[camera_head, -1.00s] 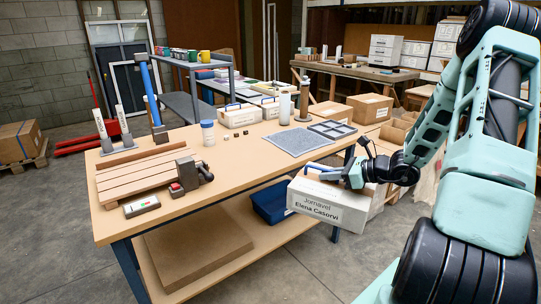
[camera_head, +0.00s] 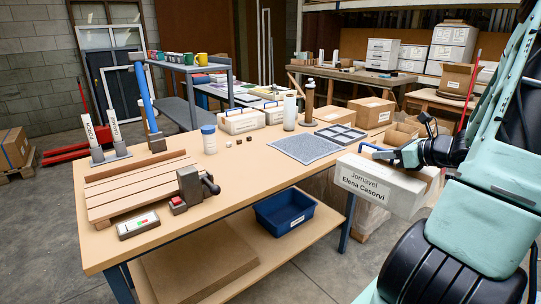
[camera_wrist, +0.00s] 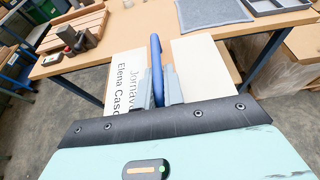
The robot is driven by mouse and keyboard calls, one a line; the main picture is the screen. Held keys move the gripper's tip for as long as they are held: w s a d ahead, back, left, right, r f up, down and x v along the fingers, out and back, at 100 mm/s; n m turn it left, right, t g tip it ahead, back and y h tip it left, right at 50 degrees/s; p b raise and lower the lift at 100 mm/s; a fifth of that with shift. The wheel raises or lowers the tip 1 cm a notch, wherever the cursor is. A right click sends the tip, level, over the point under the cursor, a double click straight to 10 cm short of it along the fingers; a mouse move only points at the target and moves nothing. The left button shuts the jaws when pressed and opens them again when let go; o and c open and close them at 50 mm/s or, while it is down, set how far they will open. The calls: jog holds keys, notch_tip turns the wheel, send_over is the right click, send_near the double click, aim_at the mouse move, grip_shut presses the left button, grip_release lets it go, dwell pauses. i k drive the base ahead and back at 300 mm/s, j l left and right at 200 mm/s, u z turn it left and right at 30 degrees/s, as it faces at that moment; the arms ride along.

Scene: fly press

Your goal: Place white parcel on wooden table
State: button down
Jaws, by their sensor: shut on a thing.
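The white parcel (camera_head: 380,187) carries the printed words "Jornavel" and "Elena Casorvi" and has a blue handle on top. It hangs from my gripper (camera_head: 393,157), beyond the right front edge of the wooden table (camera_head: 235,183). In the wrist view my gripper (camera_wrist: 160,92) is shut on the blue handle (camera_wrist: 157,62), and the parcel (camera_wrist: 126,75) shows on both sides of the fingers. The wooden table's edge (camera_wrist: 150,37) lies just past the parcel there.
A grey mat (camera_head: 305,148) and a compartment tray (camera_head: 340,134) lie near the table's right end. Bare tabletop lies between. A blue bin (camera_head: 285,211) sits on the lower shelf.

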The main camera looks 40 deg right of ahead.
aim_at(276, 161)
jog(key=i, duration=1.6)
